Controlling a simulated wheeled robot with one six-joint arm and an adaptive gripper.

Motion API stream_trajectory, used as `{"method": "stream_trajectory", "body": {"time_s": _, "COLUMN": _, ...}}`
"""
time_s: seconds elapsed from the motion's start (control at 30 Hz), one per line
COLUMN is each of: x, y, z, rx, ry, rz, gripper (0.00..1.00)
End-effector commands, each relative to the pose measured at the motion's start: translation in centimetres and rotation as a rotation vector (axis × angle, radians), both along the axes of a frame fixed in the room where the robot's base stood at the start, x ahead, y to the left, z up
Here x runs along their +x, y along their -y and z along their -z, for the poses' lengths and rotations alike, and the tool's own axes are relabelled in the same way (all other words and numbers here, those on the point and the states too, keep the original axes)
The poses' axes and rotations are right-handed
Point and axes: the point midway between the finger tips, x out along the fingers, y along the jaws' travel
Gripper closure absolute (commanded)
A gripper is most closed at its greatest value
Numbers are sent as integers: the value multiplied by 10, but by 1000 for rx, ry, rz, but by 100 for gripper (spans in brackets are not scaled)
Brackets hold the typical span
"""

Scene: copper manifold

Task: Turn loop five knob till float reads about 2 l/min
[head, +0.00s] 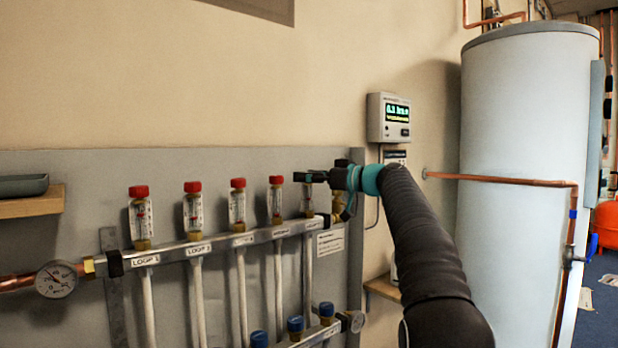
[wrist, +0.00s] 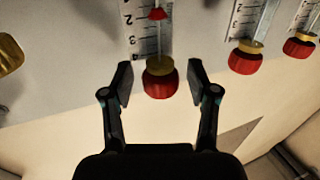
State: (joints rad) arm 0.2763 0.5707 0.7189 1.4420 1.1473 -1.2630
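The loop five knob is a ridged red cap (wrist: 160,80) with a gold collar, in the middle of the wrist view. Its clear tube and numbered scale (wrist: 146,38) run up from it in that picture. A red float (wrist: 157,14) sits close to the mark 2. My gripper (wrist: 160,86) is open, with one dark finger on each side of the knob and a gap on both sides. In the head view my gripper (head: 308,177) is at the top of the rightmost meter (head: 306,204) and hides its knob.
Several other red-capped meters stand in a row on the manifold bar (head: 222,246), the nearest being the loop four knob (head: 276,180) just left of my gripper. A wall display (head: 388,118) hangs above my arm. A grey tank (head: 525,150) stands at right.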

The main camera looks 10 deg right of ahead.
Motion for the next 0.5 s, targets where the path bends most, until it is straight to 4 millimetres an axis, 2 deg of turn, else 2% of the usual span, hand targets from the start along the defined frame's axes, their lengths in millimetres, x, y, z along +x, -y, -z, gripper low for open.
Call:
{"method": "stream_trajectory", "body": {"time_s": 0.27, "x": -3, "y": 4, "z": 0, "rx": -1, "ry": -1, "rz": 0, "gripper": 41}}
{"method": "stream_trajectory", "body": {"time_s": 0.5, "x": -27, "y": 32, "z": 0, "rx": 0, "ry": -1, "rz": 3, "gripper": 41}}
